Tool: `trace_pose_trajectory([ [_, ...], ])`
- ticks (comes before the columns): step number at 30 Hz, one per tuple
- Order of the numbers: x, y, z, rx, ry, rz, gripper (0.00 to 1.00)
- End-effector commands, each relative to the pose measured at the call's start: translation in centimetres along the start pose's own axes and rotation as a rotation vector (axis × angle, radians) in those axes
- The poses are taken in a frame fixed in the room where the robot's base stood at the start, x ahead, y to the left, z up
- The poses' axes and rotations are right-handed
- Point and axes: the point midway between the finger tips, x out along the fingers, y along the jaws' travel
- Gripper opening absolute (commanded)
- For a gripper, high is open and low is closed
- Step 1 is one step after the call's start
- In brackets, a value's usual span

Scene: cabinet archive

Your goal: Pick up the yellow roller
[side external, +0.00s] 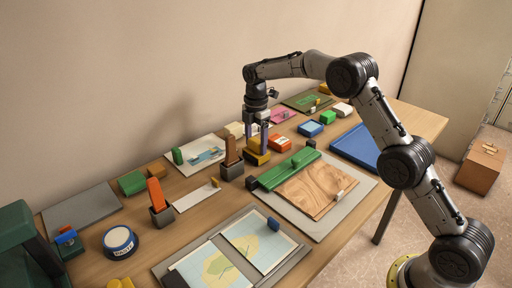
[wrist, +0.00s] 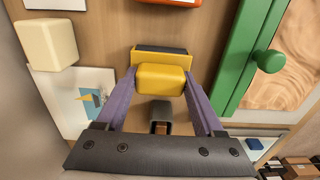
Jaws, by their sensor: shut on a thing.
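The yellow roller (side external: 257,158) is at the back middle of the table, under my gripper (side external: 257,138). In the wrist view the yellow roller (wrist: 162,62) shows a yellow block on top and a wider yellow part with a dark strip behind it. My gripper (wrist: 160,80) has its two purple fingers on either side of the block and is shut on it. The roller's underside is hidden, so I cannot tell whether it touches the table.
A brown-handled holder (side external: 232,162) stands close in front. An orange-red block (side external: 279,143) sits just right. A cream block (wrist: 47,44) is near my left finger.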

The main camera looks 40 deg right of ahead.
Motion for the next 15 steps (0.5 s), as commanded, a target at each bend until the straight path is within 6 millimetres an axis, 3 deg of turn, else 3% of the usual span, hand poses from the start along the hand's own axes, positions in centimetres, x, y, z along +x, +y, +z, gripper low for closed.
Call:
trace_pose_trajectory([
  [5,-0.9,0.1,0.0,0.0,0.0,0.005,0.0],
  [11,-3.4,0.1,0.0,0.0,0.0,0.007,0.0],
  [15,-5.8,-2.0,-0.1,0.0,0.0,0.006,0.0],
])
